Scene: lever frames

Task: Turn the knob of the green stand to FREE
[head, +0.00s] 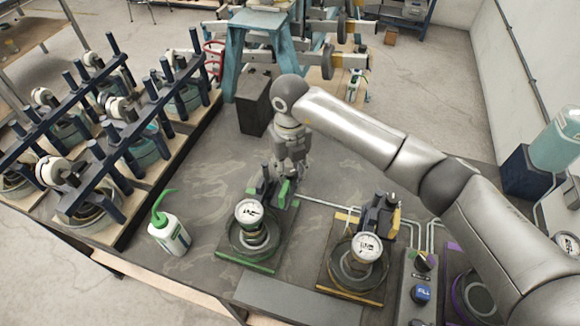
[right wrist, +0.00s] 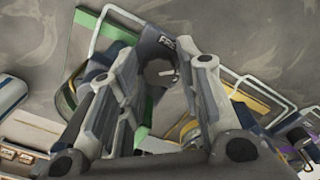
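The green stand (head: 247,263) is in the middle of the head view, with a round dial gauge (head: 249,212) on it. My right gripper (head: 284,180) points down over the stand's back end. In the right wrist view its two fingers (right wrist: 166,68) are open, one on each side of the dark round knob (right wrist: 157,74). A gap shows beside the knob; contact lower down cannot be told. A pale pointer line on the knob points right in this view. A label reading FREE (right wrist: 167,41) lies just above the knob. My left gripper is not in view.
A yellow stand (head: 352,290) with its own gauge is right of the green one. A green-spouted bottle (head: 168,235) stands to the left. A dark rack (head: 125,190) lies further left. A control box (head: 420,270) is front right. Bare table (head: 205,200) shows between rack and stand.

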